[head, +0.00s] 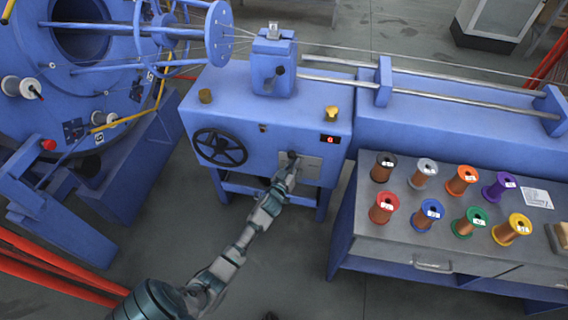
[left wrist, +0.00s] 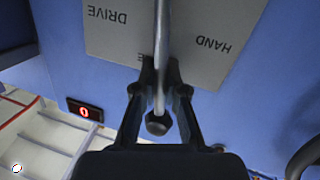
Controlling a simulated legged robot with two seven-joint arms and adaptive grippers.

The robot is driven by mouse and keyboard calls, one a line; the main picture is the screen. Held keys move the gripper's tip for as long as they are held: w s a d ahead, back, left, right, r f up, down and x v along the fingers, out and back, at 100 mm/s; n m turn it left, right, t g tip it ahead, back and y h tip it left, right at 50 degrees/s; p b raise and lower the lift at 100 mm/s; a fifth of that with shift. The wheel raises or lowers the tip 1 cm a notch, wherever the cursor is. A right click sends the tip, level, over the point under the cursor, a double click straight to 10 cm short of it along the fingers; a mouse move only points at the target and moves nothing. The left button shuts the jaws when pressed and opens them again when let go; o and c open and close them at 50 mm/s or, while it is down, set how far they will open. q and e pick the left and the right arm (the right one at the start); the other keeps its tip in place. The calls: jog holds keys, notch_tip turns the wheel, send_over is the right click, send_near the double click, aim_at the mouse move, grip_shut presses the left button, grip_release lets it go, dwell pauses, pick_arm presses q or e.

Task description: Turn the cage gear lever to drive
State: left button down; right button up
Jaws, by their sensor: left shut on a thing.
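The cage gear lever is a slim metal rod with a dark knob in the left wrist view (left wrist: 162,45). It rises from a grey plate (left wrist: 200,55) marked DRIVE and HAND, with a third label mostly hidden behind the lever. The plate also shows on the front of the blue machine in the head view (head: 312,168). My left gripper (head: 291,166) is at the plate's left part. In the left wrist view its fingers (left wrist: 156,78) are shut around the lever, with the knob between them. The lever stands between the DRIVE and HAND labels. My right gripper is not in view.
A black handwheel (head: 219,148) is left of the plate. A grey bench (head: 390,235) with several wire spools stands to the right. Floor in front is clear.

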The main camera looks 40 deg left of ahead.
aim_at(314, 164)
pick_arm(q)
jog(key=d+m, duration=0.1)
jog(key=w+d+m+p, duration=0.1)
jog(key=shift+w+r+m+g, duration=0.1)
jog(key=shift+r+m+g, duration=0.1)
jog(key=shift+m+g, duration=0.1)
jog(key=shift+w+d+f+m+y, duration=0.25)
jog(key=shift+w+d+m+y, duration=0.1)
jog(key=shift+d+m, duration=0.3)
jog(key=shift+w+d+f+m+g, duration=0.15)
jog(key=shift+d+m+g, duration=0.15)
jog(key=shift+m, duration=0.15)
jog(key=shift+w+d+f+m, duration=0.3)
jog(key=shift+d+m, duration=0.1)
jog(key=shift+m, duration=0.2)
jog(key=shift+w+d+f+m+g+y+b, duration=0.3)
jog(key=shift+d+m+g+y+b, duration=0.1)
jog(key=shift+d+m+b, duration=0.25)
jog(key=shift+m, duration=0.25)
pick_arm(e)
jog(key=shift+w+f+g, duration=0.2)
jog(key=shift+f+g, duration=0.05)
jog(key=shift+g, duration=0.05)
